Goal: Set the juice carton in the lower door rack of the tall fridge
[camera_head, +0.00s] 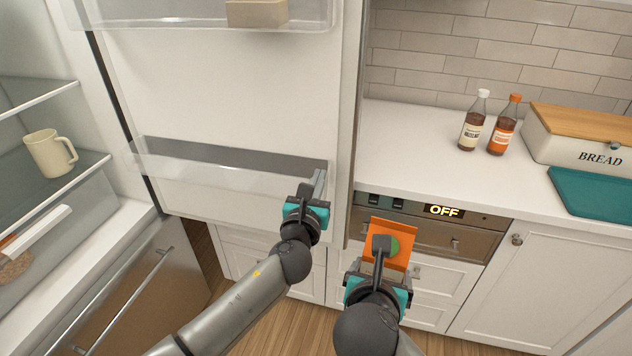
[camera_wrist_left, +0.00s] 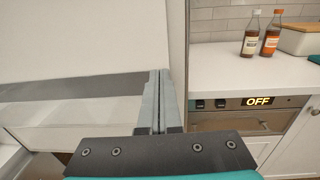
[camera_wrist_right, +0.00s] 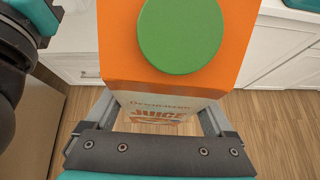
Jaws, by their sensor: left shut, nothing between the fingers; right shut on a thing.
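The orange juice carton (camera_head: 391,236) with a green cap is held by my right gripper (camera_head: 382,262), in front of the counter's drawers. In the right wrist view the carton (camera_wrist_right: 165,110) sits between the fingers, its green cap toward the camera. The tall fridge's door (camera_head: 230,90) stands open. Its lower door rack (camera_head: 230,173) is a clear bin that looks empty. My left gripper (camera_head: 318,185) is shut and empty at the rack's right end, by the door's edge; I cannot tell if it touches. The shut fingers (camera_wrist_left: 158,100) also show in the left wrist view.
An upper door rack (camera_head: 210,15) holds a beige item (camera_head: 256,13). A cream mug (camera_head: 50,153) stands on a fridge shelf (camera_head: 85,165). Two bottles (camera_head: 474,121) (camera_head: 504,125), a bread box (camera_head: 580,140) and a teal mat (camera_head: 595,192) are on the counter (camera_head: 420,150).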

